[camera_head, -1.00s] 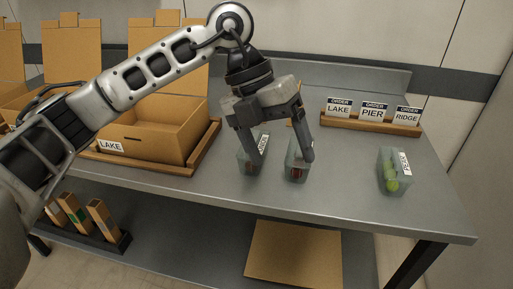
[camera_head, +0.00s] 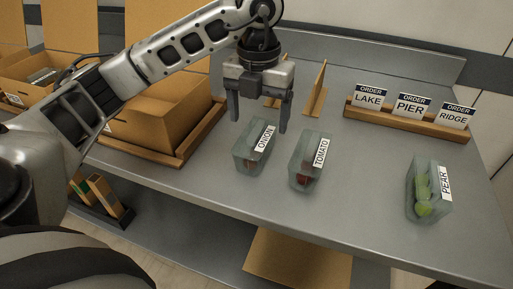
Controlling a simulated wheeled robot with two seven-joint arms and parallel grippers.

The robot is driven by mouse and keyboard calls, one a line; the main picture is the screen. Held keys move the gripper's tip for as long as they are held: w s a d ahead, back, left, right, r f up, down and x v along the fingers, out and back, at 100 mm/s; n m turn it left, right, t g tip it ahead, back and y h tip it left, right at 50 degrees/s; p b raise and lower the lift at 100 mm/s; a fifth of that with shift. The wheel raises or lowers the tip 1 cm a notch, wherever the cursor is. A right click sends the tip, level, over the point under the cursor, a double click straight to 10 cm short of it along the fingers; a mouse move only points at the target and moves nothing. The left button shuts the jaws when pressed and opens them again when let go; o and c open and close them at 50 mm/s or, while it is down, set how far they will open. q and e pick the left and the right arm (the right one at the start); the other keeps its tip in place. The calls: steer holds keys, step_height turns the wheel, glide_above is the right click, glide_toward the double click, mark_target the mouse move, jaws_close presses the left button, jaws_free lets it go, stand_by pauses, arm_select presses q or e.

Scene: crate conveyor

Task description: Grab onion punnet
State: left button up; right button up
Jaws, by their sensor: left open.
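The onion punnet (camera_head: 248,155) is a clear greenish box with a white ONION label, standing on the grey table near the middle of the head view. My left gripper (camera_head: 259,122) is open and empty, fingers pointing down, and appears above and just behind the onion punnet. I cannot tell how high its fingertips are over the table. The tomato punnet (camera_head: 304,176) stands just to the right of the onion punnet, with a gap between them. My right gripper is not in view.
The pear punnet (camera_head: 420,203) stands far right. A wooden rack (camera_head: 396,122) holds order cards LAKE, PIER and RIDGE at the back right. Open cardboard boxes stand on the left, one in a wooden tray (camera_head: 184,155). The grey table (camera_head: 350,215) is clear between the tomato and pear punnets.

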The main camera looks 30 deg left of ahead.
mark_target(256, 129)
arm_select(q)
steer(key=shift+s+f, duration=0.15)
steer(key=shift+f, duration=1.4)
steer(key=shift+s+f, duration=0.15)
steer(key=shift+f, duration=1.35)
steer(key=c, duration=1.1)
